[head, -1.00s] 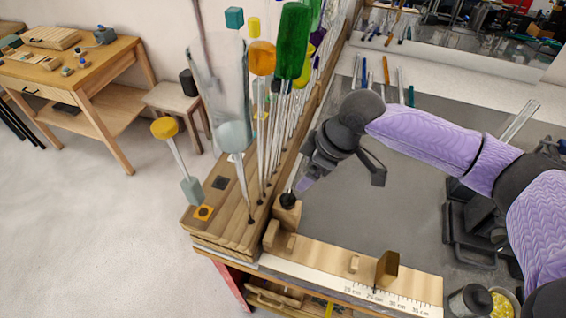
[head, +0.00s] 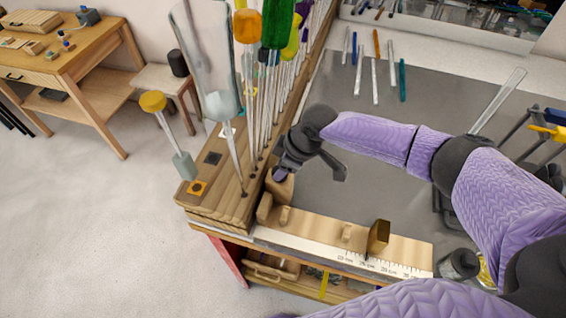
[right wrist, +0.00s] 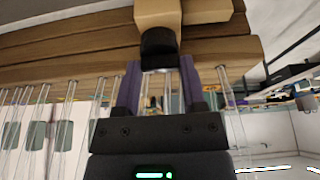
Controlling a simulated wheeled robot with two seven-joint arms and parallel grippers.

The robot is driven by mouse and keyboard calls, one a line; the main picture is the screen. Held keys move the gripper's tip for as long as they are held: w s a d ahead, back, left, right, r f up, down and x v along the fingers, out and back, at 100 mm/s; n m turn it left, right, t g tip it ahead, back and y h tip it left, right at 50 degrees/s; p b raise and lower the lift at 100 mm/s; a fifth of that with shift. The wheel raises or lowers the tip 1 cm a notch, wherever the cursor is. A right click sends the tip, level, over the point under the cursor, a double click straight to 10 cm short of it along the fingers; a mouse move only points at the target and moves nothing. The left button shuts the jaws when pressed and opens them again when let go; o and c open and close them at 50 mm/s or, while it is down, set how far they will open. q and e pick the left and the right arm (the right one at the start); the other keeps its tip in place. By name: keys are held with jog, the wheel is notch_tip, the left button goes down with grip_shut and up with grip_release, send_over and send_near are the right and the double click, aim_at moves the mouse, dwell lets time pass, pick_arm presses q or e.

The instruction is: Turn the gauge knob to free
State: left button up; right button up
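The gauge is a pale wooden board with a ruler scale (head: 330,248) along the front edge of the bench. An upright brown stop (head: 378,237) stands on it. At its left end is a wooden block (head: 279,190), also at the top of the right wrist view (right wrist: 165,12). The black knob (right wrist: 158,45) on this block shows in the right wrist view; the gripper hides it in the head view. My right gripper (head: 281,172) is at the block. Its two purple fingers (right wrist: 160,72) are apart, with the knob just at their tips. My left gripper is not in view.
A wooden rack (head: 225,205) holding several glass rods with coloured tops stands close left of my right gripper. Loose rods lie at the back of the grey mat (head: 400,130). A dark cup (head: 458,263) stands right of the gauge. The mat's middle is clear.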

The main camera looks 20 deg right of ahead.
grip_shut()
jog(key=shift+r, duration=0.1)
